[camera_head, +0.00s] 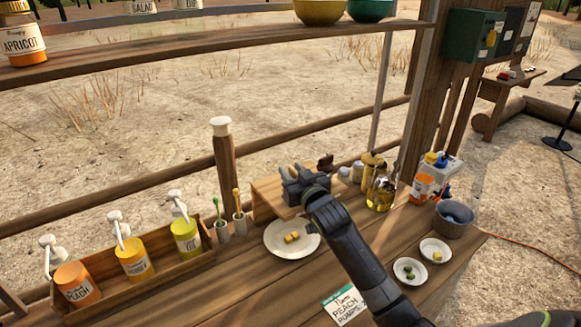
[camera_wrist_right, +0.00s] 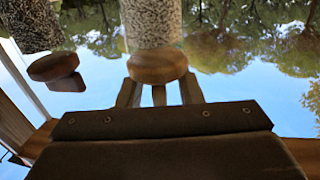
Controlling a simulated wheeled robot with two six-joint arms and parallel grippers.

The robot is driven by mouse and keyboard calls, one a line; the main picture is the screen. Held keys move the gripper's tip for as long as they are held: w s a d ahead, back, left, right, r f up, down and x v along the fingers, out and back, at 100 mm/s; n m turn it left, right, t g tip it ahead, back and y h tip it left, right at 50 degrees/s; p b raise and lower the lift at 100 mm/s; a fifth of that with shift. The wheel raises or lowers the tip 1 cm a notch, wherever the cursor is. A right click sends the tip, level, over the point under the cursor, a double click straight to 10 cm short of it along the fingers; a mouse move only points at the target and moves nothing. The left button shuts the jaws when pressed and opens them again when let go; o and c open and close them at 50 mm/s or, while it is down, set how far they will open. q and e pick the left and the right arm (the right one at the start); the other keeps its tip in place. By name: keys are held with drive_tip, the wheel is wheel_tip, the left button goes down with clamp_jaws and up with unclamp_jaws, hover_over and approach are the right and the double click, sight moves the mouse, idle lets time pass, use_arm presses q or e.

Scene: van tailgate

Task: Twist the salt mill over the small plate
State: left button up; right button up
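My right gripper (camera_head: 305,181) is low over the wooden riser, behind the large plate. In the right wrist view the salt mill (camera_wrist_right: 153,25) has a clear body of pale grains and a round wooden knob. Its knob is right at my spread fingers (camera_wrist_right: 159,90); whether they press on it is unclear. The head view does not clearly show this mill behind the gripper. A dark-grained mill (camera_wrist_right: 30,22) stands beside it. The large plate (camera_head: 275,246) holds yellow pieces. Two small plates, one with yellow bits (camera_head: 443,242) and one with green bits (camera_head: 421,281), sit at right. My left gripper is out of view.
The wooden riser (camera_head: 268,196) lies under my gripper. Pump bottles (camera_head: 133,257) stand in a rack at left. An oil bottle (camera_head: 379,197), a grey bucket (camera_head: 454,218) and a caddy (camera_head: 436,172) crowd the right. A sign (camera_head: 345,305) lies at the front.

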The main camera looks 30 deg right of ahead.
drive_tip(key=shift+w, duration=0.7)
clamp_jaws()
drive_tip(key=shift+h, duration=0.3)
drive_tip(key=shift+d+f+m+g+h+b, duration=0.15)
drive_tip(key=shift+m+g+h+b, duration=0.15)
drive_tip(key=shift+m+h+b, duration=1.35)
drive_tip(key=m+g+h+b, duration=0.3)
drive_tip(key=g+h+b, duration=0.1)
drive_tip(key=b, duration=0.1)
drive_tip(key=d+m+g+h+b, duration=0.1)
drive_tip(key=m+g+h+b, duration=0.3)
drive_tip(key=b, duration=0.1)
drive_tip(key=s+m+g+h+b, duration=0.1)
drive_tip(key=m+g+h+b, duration=0.3)
drive_tip(key=b, duration=0.2)
drive_tip(key=shift+s+d+h, duration=0.1)
drive_tip(key=shift+d+h, duration=0.05)
drive_tip(key=shift+h, duration=0.2)
drive_tip(key=m+g+b, duration=0.2)
drive_tip(key=g, duration=0.1)
drive_tip(key=shift+s+g+h, duration=0.2)
drive_tip(key=shift+g+h, duration=0.1)
drive_tip(key=shift+h, duration=0.1)
drive_tip(key=shift+s+m+g+b, duration=0.1)
drive_tip(key=shift+m+g+b, duration=0.6)
drive_tip(key=shift+g, duration=0.4)
